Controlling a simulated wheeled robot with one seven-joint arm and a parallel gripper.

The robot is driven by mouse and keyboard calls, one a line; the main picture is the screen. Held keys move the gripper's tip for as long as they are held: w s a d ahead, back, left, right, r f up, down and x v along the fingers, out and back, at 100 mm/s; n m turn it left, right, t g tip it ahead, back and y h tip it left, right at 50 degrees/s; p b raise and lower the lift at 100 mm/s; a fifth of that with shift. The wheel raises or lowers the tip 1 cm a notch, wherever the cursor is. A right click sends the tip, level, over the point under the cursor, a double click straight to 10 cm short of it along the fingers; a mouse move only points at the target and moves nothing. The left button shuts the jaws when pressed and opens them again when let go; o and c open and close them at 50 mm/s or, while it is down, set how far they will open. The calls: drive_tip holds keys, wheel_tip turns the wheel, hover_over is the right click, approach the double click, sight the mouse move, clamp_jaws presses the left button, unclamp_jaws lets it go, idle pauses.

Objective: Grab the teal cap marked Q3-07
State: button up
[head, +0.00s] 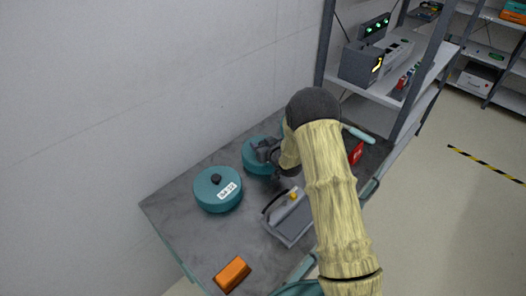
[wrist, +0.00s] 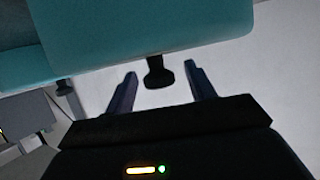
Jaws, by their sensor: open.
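A teal round cap (head: 255,163) stands on the cart top, partly hidden by my gripper (head: 268,152). No label shows on it. A second teal cap (head: 208,195) with a black knob and a white label stands to its left; the label is too small to read surely. In the wrist view a large teal cap (wrist: 150,28) fills the top, and its black knob (wrist: 157,72) appears between the open fingers of my gripper (wrist: 162,72). The fingers show gaps on both sides of the knob. Another teal cap (wrist: 22,65) with a knob is at the left.
A grey tray (head: 290,232) with a handle and an orange block (head: 232,274) sit on the grey cart top (head: 185,235). A red object (head: 356,153) lies right of my arm. The wall (head: 150,90) is close behind; a shelf rack (head: 410,80) stands at right.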

drive_tip(key=c, duration=1.1)
drive_tip(key=shift+r, duration=0.1)
wheel_tip(320, 180, up, 18)
drive_tip(key=shift+f+b, duration=0.1)
drive_tip(key=shift+b, duration=0.4)
